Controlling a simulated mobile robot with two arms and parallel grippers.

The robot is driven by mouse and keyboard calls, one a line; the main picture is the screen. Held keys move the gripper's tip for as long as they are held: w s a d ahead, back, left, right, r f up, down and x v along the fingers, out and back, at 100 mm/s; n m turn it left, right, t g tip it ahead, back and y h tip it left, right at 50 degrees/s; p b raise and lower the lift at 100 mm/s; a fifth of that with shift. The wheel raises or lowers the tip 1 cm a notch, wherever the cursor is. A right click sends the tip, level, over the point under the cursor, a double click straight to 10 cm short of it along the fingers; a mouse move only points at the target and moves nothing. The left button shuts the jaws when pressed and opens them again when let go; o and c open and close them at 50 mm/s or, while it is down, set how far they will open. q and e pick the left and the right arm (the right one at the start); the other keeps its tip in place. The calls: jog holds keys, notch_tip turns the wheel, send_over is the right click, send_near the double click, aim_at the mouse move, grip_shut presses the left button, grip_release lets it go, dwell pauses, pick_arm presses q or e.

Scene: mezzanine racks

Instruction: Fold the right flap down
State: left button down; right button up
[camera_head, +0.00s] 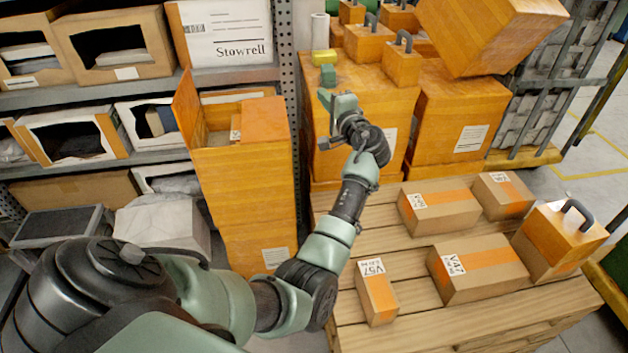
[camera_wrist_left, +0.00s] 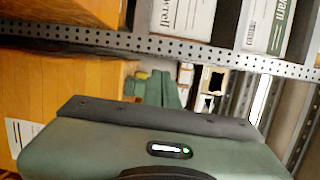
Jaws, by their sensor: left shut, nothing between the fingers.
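The tall open orange box (camera_head: 245,180) stands left of centre in the head view. Its left flap (camera_head: 186,108) sticks up, tilted slightly outward. Its right flap (camera_head: 265,119) lies nearly flat across the right part of the opening, while the left part is uncovered and shows the inside. My left gripper (camera_head: 327,78) is shut and empty, to the right of the box and apart from the flap, over the neighbouring stacked box. Its fingers also show in the left wrist view (camera_wrist_left: 168,88), beyond the palm. My right gripper is in neither view.
Stacked orange boxes (camera_head: 400,110) stand behind and right, with padlock-shaped pieces on top. A pallet (camera_head: 420,270) carries several labelled cartons (camera_head: 478,268). A shelf rack (camera_head: 90,90) with bins is at left; its perforated post (camera_head: 288,70) rises close behind the open box.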

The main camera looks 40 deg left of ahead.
pick_arm(q)
jog(key=s+d+f+n+h, duration=0.1)
jog(key=s+d+f+h, duration=0.2)
jog(key=s+f, duration=0.5)
jog(key=s+d+f+n+g+h, duration=0.1)
jog(key=s+d+f+n+h, duration=0.1)
jog(key=s+f, duration=0.6)
jog(key=shift+d+f+n+h, duration=0.3)
jog(key=shift+d+f+h, duration=0.55)
jog(key=shift+f, duration=0.75)
